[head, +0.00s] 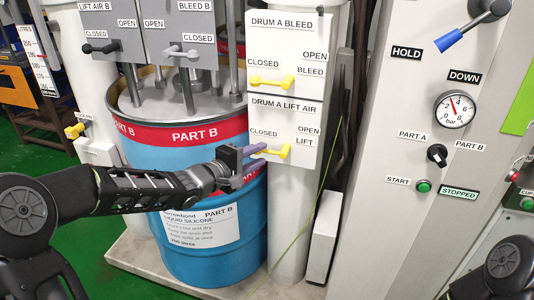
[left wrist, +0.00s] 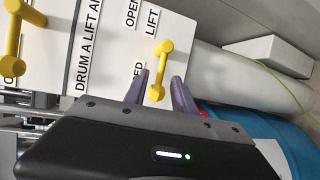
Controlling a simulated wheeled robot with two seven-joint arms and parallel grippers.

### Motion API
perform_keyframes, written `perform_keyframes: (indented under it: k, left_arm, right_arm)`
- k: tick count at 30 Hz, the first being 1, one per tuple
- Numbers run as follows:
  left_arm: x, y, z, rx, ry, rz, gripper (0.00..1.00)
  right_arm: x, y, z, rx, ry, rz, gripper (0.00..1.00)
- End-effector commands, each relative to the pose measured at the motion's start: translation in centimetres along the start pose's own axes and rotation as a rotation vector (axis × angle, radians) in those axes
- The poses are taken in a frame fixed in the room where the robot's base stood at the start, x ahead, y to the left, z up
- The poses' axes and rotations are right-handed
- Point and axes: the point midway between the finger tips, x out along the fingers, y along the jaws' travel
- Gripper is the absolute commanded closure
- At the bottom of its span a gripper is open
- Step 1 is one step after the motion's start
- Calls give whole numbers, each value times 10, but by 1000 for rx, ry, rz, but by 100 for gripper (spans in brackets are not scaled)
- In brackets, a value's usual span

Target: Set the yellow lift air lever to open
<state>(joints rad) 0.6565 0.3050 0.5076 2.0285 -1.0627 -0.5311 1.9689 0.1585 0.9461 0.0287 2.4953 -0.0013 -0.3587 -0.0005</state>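The yellow lift air lever (head: 284,151) is on the white DRUM A LIFT AIR panel (head: 306,117), below the CLOSED label and left of and below OPEN and LIFT. It lies about level, and its left part is partly hidden by my left gripper. In the left wrist view the lever (left wrist: 160,68) shows whole, with its near end between my purple fingertips. My left gripper (head: 259,150) is open in front of the panel, one finger on each side of the lever (left wrist: 159,92). I cannot tell whether a finger touches it. My right gripper is not in view.
A second yellow lever (head: 271,81), for drum A bleed, sits just above. The blue PART B drum (head: 190,185) stands left of the panel, behind my left arm. A grey cabinet (head: 375,190) with a gauge (head: 455,109) and a blue-ended handle (head: 448,40) stands to the right.

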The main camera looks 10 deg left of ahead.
Motion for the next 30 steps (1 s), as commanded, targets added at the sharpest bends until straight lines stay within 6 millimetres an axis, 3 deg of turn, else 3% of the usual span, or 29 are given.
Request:
perform_keyframes:
  k: [7,18,30]
  left_arm:
    - [35,-1,1,-2,-2,1,68]
    - [40,0,0,0,0,-2,69]
    - [40,-1,0,-1,0,-1,100]
  right_arm:
    - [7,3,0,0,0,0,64]
    - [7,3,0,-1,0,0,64]
    - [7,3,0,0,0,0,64]
